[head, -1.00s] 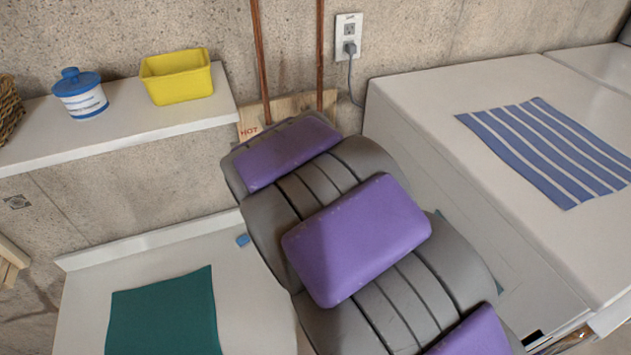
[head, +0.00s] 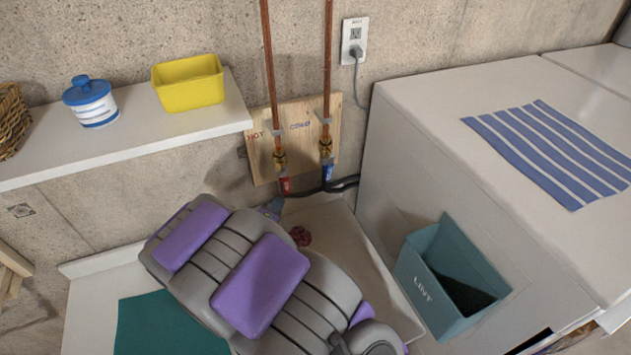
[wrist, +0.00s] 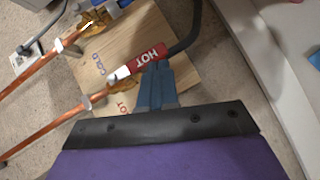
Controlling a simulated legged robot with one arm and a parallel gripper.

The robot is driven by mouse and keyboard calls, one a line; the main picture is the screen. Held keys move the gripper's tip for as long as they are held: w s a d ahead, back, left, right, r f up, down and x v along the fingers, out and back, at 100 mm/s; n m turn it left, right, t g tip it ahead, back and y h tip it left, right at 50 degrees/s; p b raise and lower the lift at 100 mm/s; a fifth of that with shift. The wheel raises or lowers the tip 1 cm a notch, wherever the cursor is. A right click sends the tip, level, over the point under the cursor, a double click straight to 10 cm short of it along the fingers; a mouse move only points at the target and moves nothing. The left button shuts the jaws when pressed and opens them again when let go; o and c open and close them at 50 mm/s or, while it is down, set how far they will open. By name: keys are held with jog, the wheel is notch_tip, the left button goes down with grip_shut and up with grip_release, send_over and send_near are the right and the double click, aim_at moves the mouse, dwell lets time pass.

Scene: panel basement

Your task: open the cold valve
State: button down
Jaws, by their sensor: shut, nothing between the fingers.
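The cold valve (head: 326,148) is a brass fitting on the right copper pipe, beside the COLD lettering on a wooden board (head: 300,112). A blue sleeve (head: 328,171) sits below it; its handle position is too small to tell. The hot valve (head: 280,160) is on the left pipe, above a red sleeve. In the wrist view, my gripper (wrist: 156,72) is shut and empty, its blue fingertips close to the red HOT sleeve (wrist: 147,57); contact is unclear. The cold valve's brass (wrist: 93,22) is at upper left there, apart from my fingers. In the head view, my arm mostly hides my gripper.
A white shelf (head: 130,135) with a yellow bin (head: 188,84) and blue-lidded tub (head: 91,101) is left of the board. A white appliance (head: 430,110) with a teal LINT bin (head: 450,280) stands right. Black hoses (head: 343,184) run below the valves.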

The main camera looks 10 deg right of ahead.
aim_at(326, 178)
jog(key=w+d+h+b, duration=0.2)
jog(key=w+d, duration=0.4)
jog(key=d, duration=0.6)
jog(key=shift+w+d+f+n, duration=0.15)
jog(key=shift+w+d+n, duration=0.1)
jog(key=shift+w+n, duration=0.15)
jog(key=shift+a, duration=0.1)
jog(key=shift+w+d+f+n+t+h+p, duration=0.15)
jog(key=shift+d+n+t+h+p, duration=0.2)
jog(key=shift+p, duration=0.65)
jog(key=shift+s+d+f+n+t+h+p, duration=0.1)
jog(key=shift+d+n+t+h+p, duration=0.25)
jog(key=shift+p, duration=0.6)
